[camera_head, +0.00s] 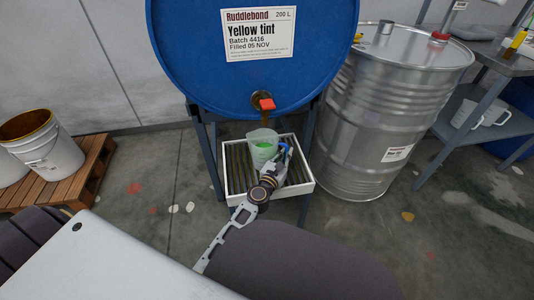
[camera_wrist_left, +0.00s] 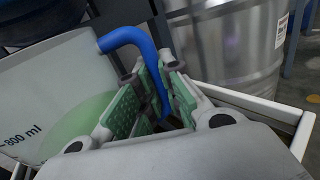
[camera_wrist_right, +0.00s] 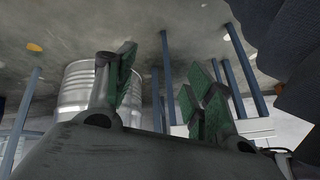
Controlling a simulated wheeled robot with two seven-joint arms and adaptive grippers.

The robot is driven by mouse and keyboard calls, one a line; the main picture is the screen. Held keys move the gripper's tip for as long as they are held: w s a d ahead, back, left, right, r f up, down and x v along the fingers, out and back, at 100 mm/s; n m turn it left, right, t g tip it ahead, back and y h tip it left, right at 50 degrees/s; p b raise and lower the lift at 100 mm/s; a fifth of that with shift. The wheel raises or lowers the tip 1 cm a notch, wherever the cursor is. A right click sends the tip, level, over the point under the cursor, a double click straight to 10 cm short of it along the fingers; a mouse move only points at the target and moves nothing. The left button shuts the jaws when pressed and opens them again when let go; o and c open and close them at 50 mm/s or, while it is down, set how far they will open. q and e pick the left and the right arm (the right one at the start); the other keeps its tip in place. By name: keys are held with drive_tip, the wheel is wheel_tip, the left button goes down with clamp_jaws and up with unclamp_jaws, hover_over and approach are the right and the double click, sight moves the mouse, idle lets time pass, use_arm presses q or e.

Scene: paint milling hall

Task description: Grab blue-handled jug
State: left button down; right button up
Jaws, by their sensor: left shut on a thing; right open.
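The blue-handled jug is a translucent cup (camera_head: 262,139) on a slatted white-rimmed tray (camera_head: 308,186), below the red-handled tap (camera_head: 265,103) of the blue drum. Green shows through its wall; a measuring mark shows on it in the left wrist view (camera_wrist_left: 45,85). Its blue handle (camera_wrist_left: 138,38) is on the side toward my left gripper (camera_head: 283,151). That gripper is shut on the handle, with green finger pads (camera_wrist_left: 155,90) on both sides of it. My right gripper (camera_wrist_right: 160,82) is open and empty in the right wrist view; the head view does not show it.
The blue drum (camera_head: 185,45) rests on a blue stand over the tray. A steel drum (camera_head: 350,120) stands close on the right. A shelf with a white jug (camera_head: 480,113) is at far right. White buckets (camera_head: 50,155) stand on a pallet at left.

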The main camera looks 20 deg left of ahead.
sight(287, 147)
use_arm(q)
drive_tip(key=shift+r, duration=0.1)
use_arm(e)
drive_tip(key=shift+w+a+r, duration=0.1)
drive_tip(key=shift+r, duration=0.1)
use_arm(q)
drive_tip(key=shift+r, duration=0.1)
use_arm(e)
drive_tip(key=shift+r, duration=0.1)
